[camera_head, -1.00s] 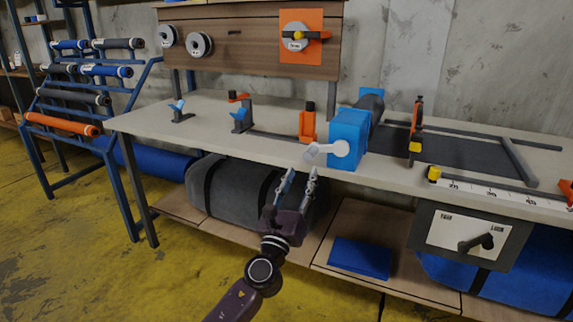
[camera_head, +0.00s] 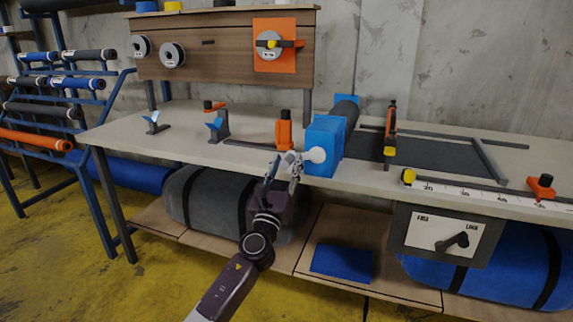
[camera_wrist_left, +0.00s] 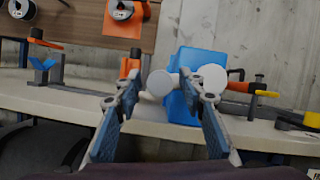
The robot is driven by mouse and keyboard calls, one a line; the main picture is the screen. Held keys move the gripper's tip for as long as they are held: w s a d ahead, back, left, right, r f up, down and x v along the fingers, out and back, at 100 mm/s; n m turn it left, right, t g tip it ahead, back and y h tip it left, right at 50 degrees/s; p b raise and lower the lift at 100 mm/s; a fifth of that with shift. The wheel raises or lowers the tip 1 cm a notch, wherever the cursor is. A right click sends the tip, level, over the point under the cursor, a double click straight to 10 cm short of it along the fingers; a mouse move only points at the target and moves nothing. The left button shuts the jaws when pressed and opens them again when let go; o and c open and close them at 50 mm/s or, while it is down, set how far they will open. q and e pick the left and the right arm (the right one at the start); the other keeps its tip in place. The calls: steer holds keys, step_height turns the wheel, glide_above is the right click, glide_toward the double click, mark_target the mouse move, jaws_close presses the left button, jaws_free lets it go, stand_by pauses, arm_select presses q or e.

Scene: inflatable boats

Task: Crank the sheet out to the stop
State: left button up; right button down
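A blue crank box (camera_head: 326,148) stands at the bench's front edge, with a dark roll (camera_head: 346,112) behind it. Its white crank (camera_head: 316,155) faces me; the crank also shows in the left wrist view (camera_wrist_left: 236,92), with its round grip (camera_wrist_left: 160,83) at the left. The dark grey sheet (camera_head: 437,157) lies flat on the bench right of the box. My left gripper (camera_head: 284,163) is at the crank's left end. In the left wrist view its fingers (camera_wrist_left: 163,92) are apart, with the grip between or just beyond their tips; contact is unclear. My right gripper is out of view.
An orange-and-black upright tool (camera_head: 390,135) stands by the sheet. A ruler strip (camera_head: 470,194) runs along the front edge, with a panel with a black lever (camera_head: 452,241) below. Orange (camera_head: 284,130) and blue (camera_head: 219,126) fittings stand left of the box. Rolls lie underneath.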

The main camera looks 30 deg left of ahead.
mark_target(286, 158)
arm_select(q)
jaws_close()
steer(key=shift+r, duration=0.1)
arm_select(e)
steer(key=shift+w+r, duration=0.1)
